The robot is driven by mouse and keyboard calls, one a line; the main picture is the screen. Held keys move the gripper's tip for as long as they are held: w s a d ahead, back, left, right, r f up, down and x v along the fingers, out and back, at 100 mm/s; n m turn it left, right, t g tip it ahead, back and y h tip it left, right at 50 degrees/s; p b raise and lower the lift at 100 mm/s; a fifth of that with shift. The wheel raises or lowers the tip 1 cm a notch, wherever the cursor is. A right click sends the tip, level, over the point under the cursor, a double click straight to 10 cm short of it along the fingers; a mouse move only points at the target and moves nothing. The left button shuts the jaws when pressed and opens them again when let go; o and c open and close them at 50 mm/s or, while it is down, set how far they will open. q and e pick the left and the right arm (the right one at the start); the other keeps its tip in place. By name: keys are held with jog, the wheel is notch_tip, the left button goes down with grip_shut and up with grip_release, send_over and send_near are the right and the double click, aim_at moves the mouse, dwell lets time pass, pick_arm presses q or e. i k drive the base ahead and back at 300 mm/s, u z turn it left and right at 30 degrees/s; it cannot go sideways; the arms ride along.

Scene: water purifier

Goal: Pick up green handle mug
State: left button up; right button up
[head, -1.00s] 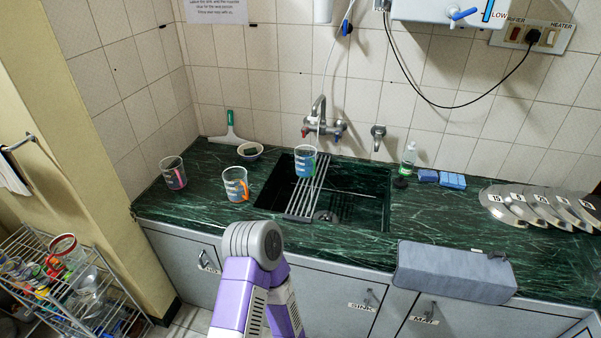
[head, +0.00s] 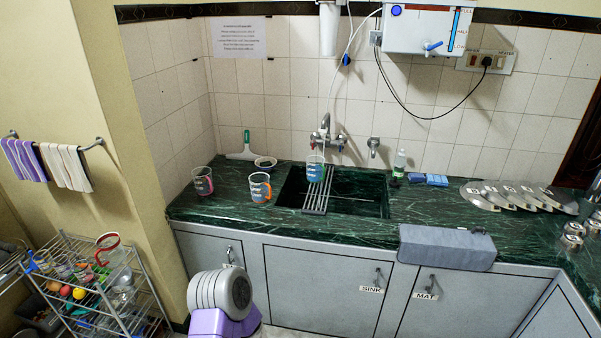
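Three clear measuring mugs stand around the sink. One mug with a pinkish-red handle (head: 203,181) is at the left end of the counter. A mug with an orange handle (head: 260,187) stands left of the sink. A mug that looks blue (head: 315,169) is on the metal slats over the sink, below the tap; its handle colour is too small to tell. I cannot make out a clearly green handle on any mug. A purple and grey link of my arm shows at the bottom centre. Neither gripper is in view.
A wire rack (head: 95,290) with a red-handled jug (head: 108,250) and small items stands at lower left. A folded grey cloth (head: 447,247) hangs over the counter's front edge. Steel lids (head: 515,195) lie at right. The counter (head: 360,228) is clear in front of the sink.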

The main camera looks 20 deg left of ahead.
aim_at(316, 170)
jog(key=u, duration=0.7)
jog(key=i, duration=0.7)
jog(key=u, duration=0.5)
